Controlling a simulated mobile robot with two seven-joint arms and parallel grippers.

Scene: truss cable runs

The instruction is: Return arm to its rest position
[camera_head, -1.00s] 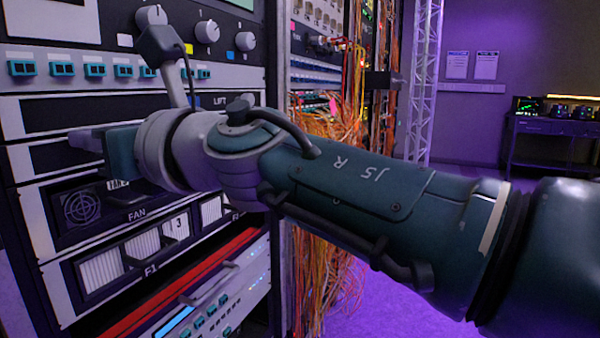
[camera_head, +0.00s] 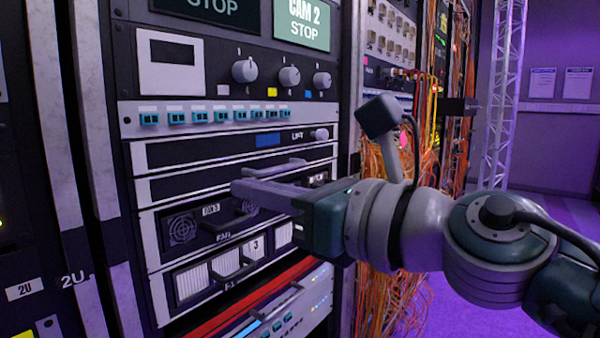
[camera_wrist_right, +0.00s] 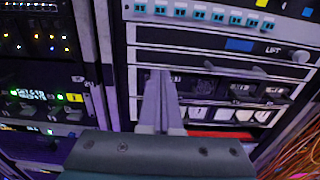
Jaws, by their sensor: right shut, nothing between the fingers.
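My right gripper (camera_head: 262,192) shows in the middle of the head view, with its arm coming in from the right. Its two grey fingers lie together, shut and empty, and point left in front of the fan panel. In the right wrist view the shut fingers (camera_wrist_right: 162,100) point toward the rack front, over the fan drawer area. Nothing is held between them. I cannot tell from the pictures how far the fingertips are from the rack. My left gripper is not in view.
The equipment rack (camera_head: 215,115) with knobs, teal switches and handled drawers stands close in front. Orange cables (camera_head: 385,290) hang right of it, behind my right wrist. A white truss (camera_head: 503,95) stands farther right. Purple floor (camera_head: 460,308) shows at lower right.

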